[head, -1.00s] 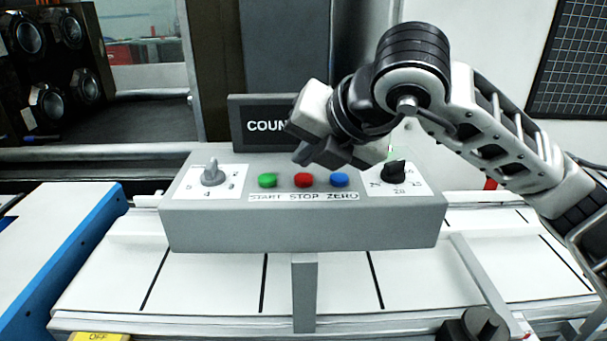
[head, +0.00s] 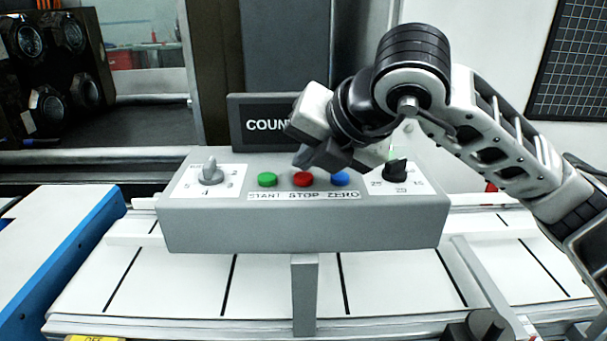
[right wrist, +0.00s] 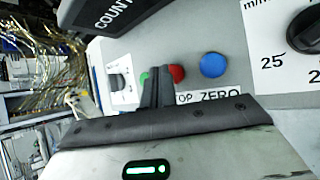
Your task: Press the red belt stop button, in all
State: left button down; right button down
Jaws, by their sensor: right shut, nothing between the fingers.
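The red stop button (head: 303,180) sits between the green start button (head: 267,180) and the blue zero button (head: 340,179) on a grey control box (head: 300,226). My right gripper (head: 304,162) is shut and empty, with its fingertips just above and behind the red button in the head view. In the right wrist view the shut fingertips (right wrist: 158,76) are beside the red button (right wrist: 177,73), between it and the green one. I cannot tell whether they touch the button. My left gripper is not in view.
A left dial (head: 211,173) and a right black dial (head: 396,171) flank the buttons. A dark counter display (head: 262,124) stands behind, partly hidden by my gripper. A white belt (head: 190,285) with black lines runs below the box.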

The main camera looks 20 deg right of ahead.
aim_at(308, 180)
jog(key=shift+f+b, duration=0.55)
jog(key=shift+b, duration=0.15)
dwell(0.5)
dwell(0.4)
jog(key=shift+r+p, duration=0.4)
jog(key=shift+r, duration=0.55)
jog(key=shift+r+p, duration=1.5)
jog(key=shift+r, duration=1.1)
jog(key=shift+f, duration=0.1)
